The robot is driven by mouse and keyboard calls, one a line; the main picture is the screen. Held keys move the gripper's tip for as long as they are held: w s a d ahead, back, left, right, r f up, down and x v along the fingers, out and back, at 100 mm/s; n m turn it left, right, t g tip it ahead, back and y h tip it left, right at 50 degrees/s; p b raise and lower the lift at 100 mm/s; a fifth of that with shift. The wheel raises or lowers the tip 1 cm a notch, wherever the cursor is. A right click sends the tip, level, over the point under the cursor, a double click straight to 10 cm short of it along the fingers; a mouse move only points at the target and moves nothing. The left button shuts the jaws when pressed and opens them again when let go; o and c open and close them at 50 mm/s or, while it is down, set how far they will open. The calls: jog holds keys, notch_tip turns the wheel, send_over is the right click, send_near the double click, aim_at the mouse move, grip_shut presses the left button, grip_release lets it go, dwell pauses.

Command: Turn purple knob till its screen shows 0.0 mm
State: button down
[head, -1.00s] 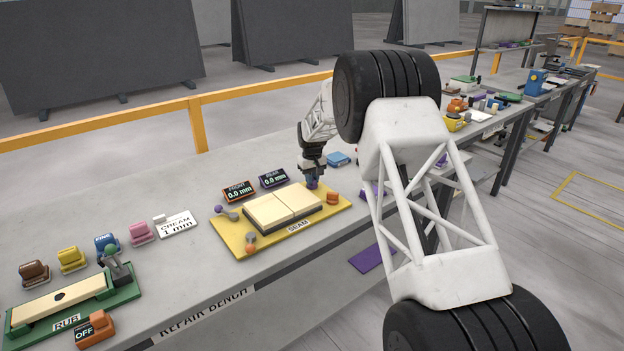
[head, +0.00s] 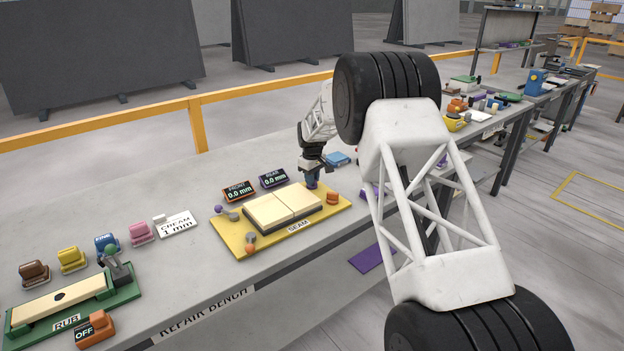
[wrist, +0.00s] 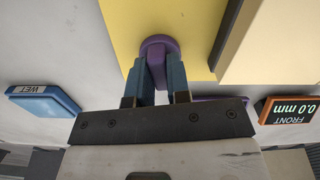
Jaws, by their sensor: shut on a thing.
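My gripper (head: 312,178) points down at the back right corner of the yellow SEAM board (head: 238,238). Its two fingers (wrist: 158,80) are shut on the purple knob (wrist: 157,44), one on each side of its raised grip. In the head view the knob is mostly hidden by the fingers. The purple-framed REAR screen (head: 273,179) reads 0.0 mm. The orange-framed FRONT screen (head: 238,191) also reads 0.0 mm, and it shows upside down in the wrist view (wrist: 290,109).
Two cream slabs (head: 283,207) lie on the SEAM board. An orange knob (head: 332,198) stands at its right corner, and levers with purple and orange ends are at its left. A blue WET block (wrist: 43,101) lies near my gripper. The RUB station (head: 70,300) is at the left.

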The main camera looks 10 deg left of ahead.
jog(key=c, duration=1.1)
grip_release()
jog(key=shift+r, duration=0.15)
jog(key=shift+r, duration=3.8)
